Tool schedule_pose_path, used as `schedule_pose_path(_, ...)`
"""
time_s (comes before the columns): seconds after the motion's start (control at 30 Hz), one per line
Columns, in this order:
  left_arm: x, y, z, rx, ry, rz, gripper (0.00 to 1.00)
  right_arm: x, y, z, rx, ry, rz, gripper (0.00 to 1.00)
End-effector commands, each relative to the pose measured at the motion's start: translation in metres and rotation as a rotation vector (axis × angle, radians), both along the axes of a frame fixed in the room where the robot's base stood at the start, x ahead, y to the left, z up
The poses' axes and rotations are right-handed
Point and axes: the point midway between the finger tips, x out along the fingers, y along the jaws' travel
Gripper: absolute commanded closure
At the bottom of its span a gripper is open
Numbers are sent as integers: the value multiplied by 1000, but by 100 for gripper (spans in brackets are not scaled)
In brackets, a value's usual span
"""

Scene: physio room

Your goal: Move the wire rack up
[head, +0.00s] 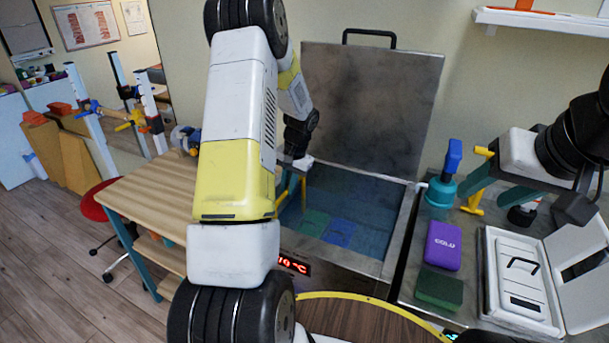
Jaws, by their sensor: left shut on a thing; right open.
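The open steel tank (398,235) holds water, with green (314,222) and blue (341,233) packs under the surface. My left gripper (289,194) reaches down inside the tank's left end, partly hidden by my own arm. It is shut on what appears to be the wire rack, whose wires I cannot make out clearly. How high the rack sits is hard to tell. My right gripper (477,181) is open and empty, above the counter right of the tank.
The tank's lid (372,105) stands upright behind it. A teal bottle with a blue top (441,188), a purple pack (443,246), a green block (440,290) and a white open-lidded case (520,283) are on the right counter. A wooden table (150,190) stands left.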

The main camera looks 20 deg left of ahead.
Motion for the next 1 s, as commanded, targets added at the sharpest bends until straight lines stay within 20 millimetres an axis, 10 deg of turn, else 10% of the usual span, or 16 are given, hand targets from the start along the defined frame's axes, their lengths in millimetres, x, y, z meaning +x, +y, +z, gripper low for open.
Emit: schedule_pose_path(1.0,1,1,22,2,-5,1,100,0,0,0,0,0,0,49)
